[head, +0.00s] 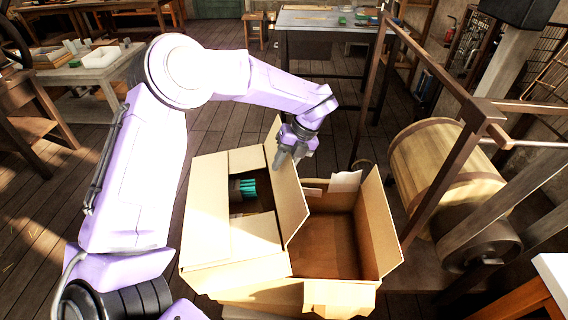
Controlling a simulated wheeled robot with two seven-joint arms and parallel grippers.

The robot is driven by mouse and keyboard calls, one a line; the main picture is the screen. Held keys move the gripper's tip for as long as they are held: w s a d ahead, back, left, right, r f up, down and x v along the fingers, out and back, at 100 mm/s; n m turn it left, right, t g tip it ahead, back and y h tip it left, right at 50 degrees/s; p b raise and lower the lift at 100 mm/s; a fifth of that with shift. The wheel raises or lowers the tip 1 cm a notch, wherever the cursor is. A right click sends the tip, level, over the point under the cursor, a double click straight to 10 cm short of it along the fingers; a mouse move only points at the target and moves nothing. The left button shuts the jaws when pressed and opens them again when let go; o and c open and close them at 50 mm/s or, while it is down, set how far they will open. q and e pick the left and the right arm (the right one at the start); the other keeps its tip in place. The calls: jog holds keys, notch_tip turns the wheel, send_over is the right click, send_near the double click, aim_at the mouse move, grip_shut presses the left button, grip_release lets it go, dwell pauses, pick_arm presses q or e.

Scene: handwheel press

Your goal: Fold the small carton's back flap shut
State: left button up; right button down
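A carton (205,215) stands left of centre with green items (249,188) inside its partly open top. Its left and front flaps lie folded inward. A back flap (247,158) also lies about flat across the far end. Its right flap (291,205) stands up. My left gripper (288,164) points down at the far right corner of this carton, in front of the right flap's far part. I cannot tell whether it touches the cardboard or how far its fingers are apart. My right gripper is out of view.
A second, open and empty carton (331,242) stands close on the right with its flaps up or outward. A wooden barrel (437,160) and brown frame posts (430,180) stand further right. A workbench (325,20) is at the back. Plank floor lies free behind the cartons.

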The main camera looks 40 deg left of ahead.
pick_arm(q)
jog(key=shift+s+a+f, duration=0.1)
jog(key=shift+f, duration=0.4)
grip_shut()
jog(key=shift+r, duration=0.1)
dwell(1.0)
